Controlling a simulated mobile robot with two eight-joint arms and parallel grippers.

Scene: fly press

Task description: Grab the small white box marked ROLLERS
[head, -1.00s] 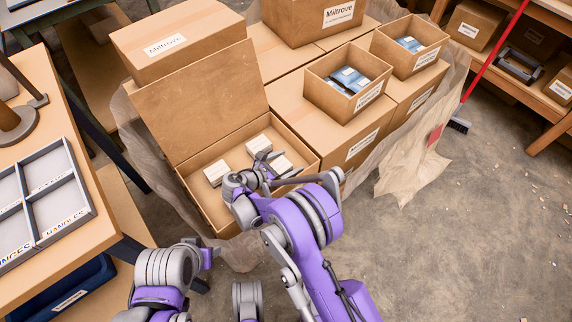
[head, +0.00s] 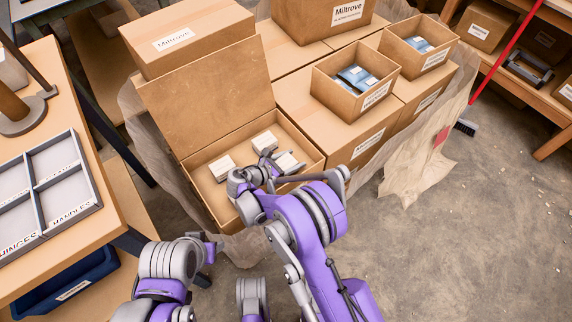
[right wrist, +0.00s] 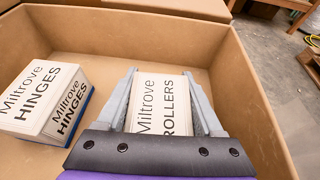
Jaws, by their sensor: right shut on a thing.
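The small white box marked ROLLERS (right wrist: 158,100) is between the two fingers of my right gripper (right wrist: 160,76) in the right wrist view. The gripper is shut on it, and its palm hides the near end. In the head view my right gripper (head: 276,172) reaches into an open brown carton (head: 213,205), at the white box (head: 291,162) on its right side.
A white box marked HINGES (right wrist: 45,100) sits to the left inside the carton. Carton walls surround the gripper, and the raised lid (head: 208,98) stands behind. A divided tray (head: 62,180) is on the left table. Open floor lies right.

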